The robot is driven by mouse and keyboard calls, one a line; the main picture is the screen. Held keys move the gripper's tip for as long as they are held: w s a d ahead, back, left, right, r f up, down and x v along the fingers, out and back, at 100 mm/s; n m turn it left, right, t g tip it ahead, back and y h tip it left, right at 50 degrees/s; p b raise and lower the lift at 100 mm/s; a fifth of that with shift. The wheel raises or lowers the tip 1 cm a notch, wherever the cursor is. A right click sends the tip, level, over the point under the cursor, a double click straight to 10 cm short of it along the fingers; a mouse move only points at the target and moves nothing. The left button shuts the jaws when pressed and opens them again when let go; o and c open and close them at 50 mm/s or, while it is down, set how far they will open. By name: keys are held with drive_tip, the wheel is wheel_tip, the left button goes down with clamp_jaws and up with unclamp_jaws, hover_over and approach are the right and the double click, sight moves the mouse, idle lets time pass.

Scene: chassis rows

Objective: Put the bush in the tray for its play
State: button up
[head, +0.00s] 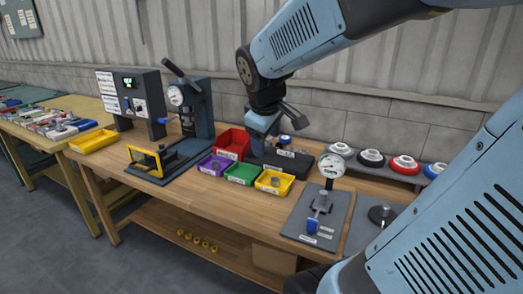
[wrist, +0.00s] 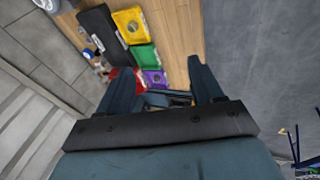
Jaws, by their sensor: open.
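Small open trays with white labels too small to read stand on the wooden bench: red (head: 232,135), purple (head: 203,168), green (head: 237,181) and yellow (head: 267,188). A small grey round part (head: 275,182), possibly a bush, sits in the yellow tray. Something greyish also shows in the purple tray; I cannot tell what. In the wrist view the yellow (wrist: 117,17), green (wrist: 147,68) and purple (wrist: 154,86) trays lie beyond my fingers. The red tray is partly behind the left finger. My gripper (wrist: 163,80) is open, with nothing seen held between the fingers.
A dark block (head: 287,160) stands behind the trays, close to my arm. A press with a gauge (head: 176,97) and a yellow-framed fixture (head: 147,160) stand left. A gauge plate (head: 316,220) stands right. Bare bench lies in front of the trays.

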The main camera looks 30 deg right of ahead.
drive_tip(key=s+a+r+m+t+y, duration=0.1)
drive_tip(key=s+a+m, duration=0.3)
drive_tip(key=s, duration=0.5)
drive_tip(key=shift+s+r+m+y, duration=0.45)
drive_tip(key=shift+m+y, duration=0.35)
drive_tip(key=shift+m, duration=0.5)
